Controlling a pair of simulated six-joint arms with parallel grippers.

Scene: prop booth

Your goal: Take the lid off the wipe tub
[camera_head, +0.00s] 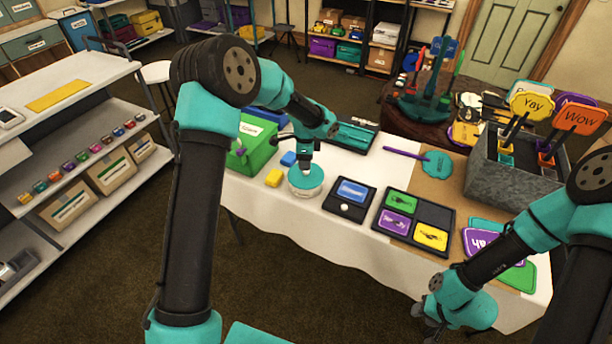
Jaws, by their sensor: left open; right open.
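The wipe tub (306,191) looks like a low, round, pale container with a teal lid (313,178) on top. It stands near the front edge of the white-covered table. My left gripper (305,168) points down right over the lid and is open. Its fingertips are small here and I cannot tell whether they touch the lid. The gripper hides part of the lid's far side. My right gripper (430,318) is open and empty, low in front of the table at the right, away from the tub.
A metal bin (510,190) holds paddle signs.

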